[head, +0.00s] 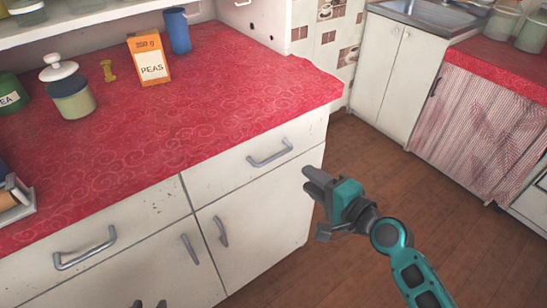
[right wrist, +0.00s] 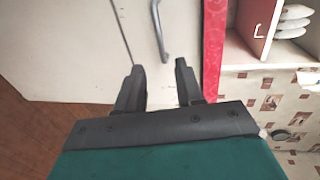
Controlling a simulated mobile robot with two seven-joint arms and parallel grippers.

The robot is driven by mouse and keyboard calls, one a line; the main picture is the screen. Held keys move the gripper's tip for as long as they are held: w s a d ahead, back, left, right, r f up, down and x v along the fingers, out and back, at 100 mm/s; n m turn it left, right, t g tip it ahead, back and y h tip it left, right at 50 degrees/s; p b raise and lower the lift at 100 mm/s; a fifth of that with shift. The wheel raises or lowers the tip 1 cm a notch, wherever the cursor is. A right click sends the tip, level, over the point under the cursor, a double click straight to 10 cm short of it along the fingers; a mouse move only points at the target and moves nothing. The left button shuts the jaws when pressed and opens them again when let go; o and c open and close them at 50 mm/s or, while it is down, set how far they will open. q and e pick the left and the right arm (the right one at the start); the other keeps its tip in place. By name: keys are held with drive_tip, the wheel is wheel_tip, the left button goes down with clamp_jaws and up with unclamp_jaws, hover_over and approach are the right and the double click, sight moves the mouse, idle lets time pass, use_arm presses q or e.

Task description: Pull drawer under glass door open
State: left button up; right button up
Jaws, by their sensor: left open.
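The right-hand drawer (head: 250,165) is shut under the red counter, with a grey bar handle (head: 270,152). The handle also shows in the right wrist view (right wrist: 158,30), ahead of the fingers. The left-hand drawer (head: 120,225) is also shut, with its own handle (head: 85,248). No glass door shows clearly. My right gripper (head: 310,180) is open and empty, right of and below the right drawer's handle, apart from it; its spread fingers show in the right wrist view (right wrist: 159,68). My left gripper (head: 149,304) shows only as dark tips at the bottom edge.
Cupboard doors with upright handles (head: 221,231) are below the drawers. A peas box (head: 150,62), a blue cup (head: 177,32) and a lidded jar (head: 70,92) stand on the red counter (head: 190,110). Wooden floor (head: 370,160) is clear on the right.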

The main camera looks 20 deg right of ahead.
drive_tip(key=x, duration=1.2)
drive_tip(key=shift+b, duration=0.4)
clamp_jaws()
